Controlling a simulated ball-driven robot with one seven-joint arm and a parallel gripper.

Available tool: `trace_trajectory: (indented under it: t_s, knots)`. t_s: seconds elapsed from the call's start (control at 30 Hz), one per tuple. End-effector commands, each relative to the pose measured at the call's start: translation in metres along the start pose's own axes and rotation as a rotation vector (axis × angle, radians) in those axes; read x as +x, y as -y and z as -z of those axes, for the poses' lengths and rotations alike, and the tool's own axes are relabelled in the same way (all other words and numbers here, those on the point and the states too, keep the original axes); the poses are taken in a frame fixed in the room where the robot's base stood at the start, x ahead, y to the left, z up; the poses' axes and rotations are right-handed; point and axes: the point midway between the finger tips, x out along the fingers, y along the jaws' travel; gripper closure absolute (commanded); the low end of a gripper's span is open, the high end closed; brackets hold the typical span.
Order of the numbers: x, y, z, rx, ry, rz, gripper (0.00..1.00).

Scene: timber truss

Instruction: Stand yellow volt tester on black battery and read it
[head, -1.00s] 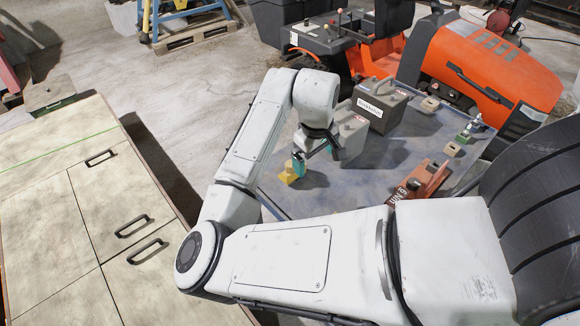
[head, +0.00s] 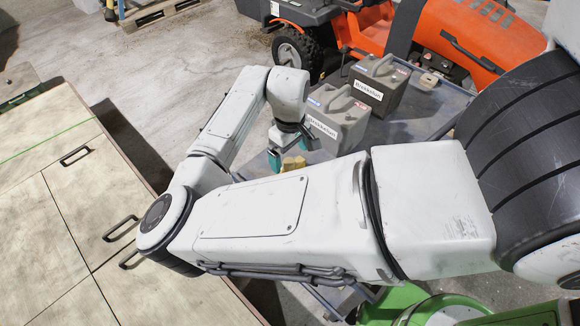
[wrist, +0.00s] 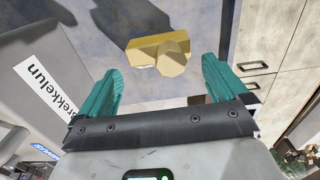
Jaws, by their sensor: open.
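The yellow volt tester (head: 293,163) lies on the grey-blue table top, partly hidden by my forearm in the head view. In the wrist view the tester (wrist: 158,50) sits just beyond the gap between my teal fingertips. My gripper (head: 289,152) is open and empty, pointing at the tester from above; in the wrist view both fingers (wrist: 160,72) are spread apart and do not touch it. The black battery (head: 379,84), with a handle and a white label, stands upright farther back on the table.
A grey battery (head: 338,120) stands beside my gripper, in front of the black one; its lettered side shows in the wrist view (wrist: 40,75). A wooden cabinet (head: 70,200) is at left. An orange tractor (head: 465,35) is behind the table.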

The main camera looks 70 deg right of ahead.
Motion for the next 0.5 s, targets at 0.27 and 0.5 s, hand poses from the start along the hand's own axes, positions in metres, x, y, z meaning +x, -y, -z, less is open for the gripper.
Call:
trace_trajectory:
  t_s: [0.27,0.5]
  knots:
    - [0.027,0.000,-0.003,0.000,0.001,0.003,0.00]
    - [0.053,-0.001,-0.003,0.000,-0.001,0.000,0.00]
